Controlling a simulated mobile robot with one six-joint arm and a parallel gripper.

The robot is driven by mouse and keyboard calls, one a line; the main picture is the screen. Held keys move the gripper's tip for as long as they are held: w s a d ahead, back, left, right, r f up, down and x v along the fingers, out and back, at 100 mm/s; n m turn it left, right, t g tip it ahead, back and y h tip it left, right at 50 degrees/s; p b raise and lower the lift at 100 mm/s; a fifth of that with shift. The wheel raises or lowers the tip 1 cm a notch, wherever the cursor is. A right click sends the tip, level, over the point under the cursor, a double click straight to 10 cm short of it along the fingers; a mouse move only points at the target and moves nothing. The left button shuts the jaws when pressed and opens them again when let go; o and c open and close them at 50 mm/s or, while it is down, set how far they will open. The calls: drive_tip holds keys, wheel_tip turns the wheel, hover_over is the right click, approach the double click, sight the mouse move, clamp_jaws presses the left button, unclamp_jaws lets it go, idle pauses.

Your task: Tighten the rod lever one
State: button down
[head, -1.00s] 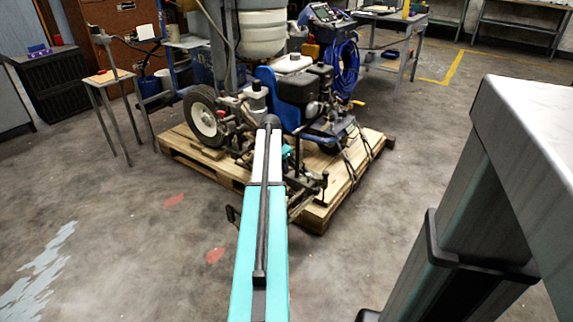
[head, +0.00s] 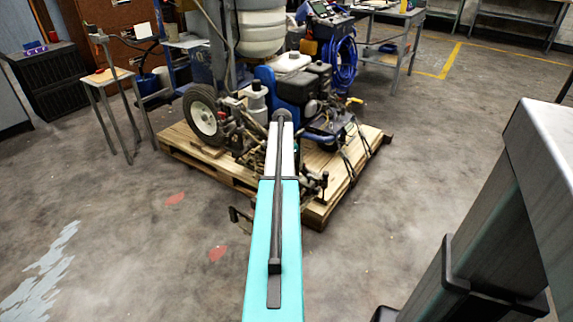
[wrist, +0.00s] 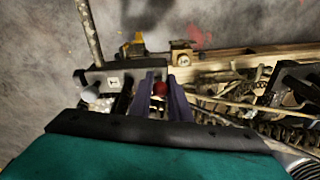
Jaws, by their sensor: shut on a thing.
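The line striper (head: 292,92) stands on a wooden pallet in the head view, with a black wheel at its left. My teal and white arm reaches over the pallet to the machine's near side and hides part of it. My gripper is hidden behind the arm there. In the wrist view my gripper (wrist: 163,80) points into the machine's front parts, its two purple-grey fingers close together. A red round knob (wrist: 160,89), which looks like the end of the rod lever, sits between the fingers, and they are shut on it. The lever's rod below the knob cannot be made out.
In the wrist view a dark bracket (wrist: 95,76) lies just left of the fingers, and springs and cables (wrist: 235,95) crowd the right. The pallet (head: 185,155) borders the machine. A small table (head: 108,76) stands at the left. The near floor is mostly clear.

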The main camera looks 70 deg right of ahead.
drive_tip(key=c, duration=1.8)
unclamp_jaws()
drive_tip(key=shift+s+d, duration=0.15)
drive_tip(key=shift+s, duration=0.15)
drive_tip(key=shift+c, duration=0.2)
drive_tip(key=shift+w, duration=0.15)
drive_tip(key=shift+r, duration=0.15)
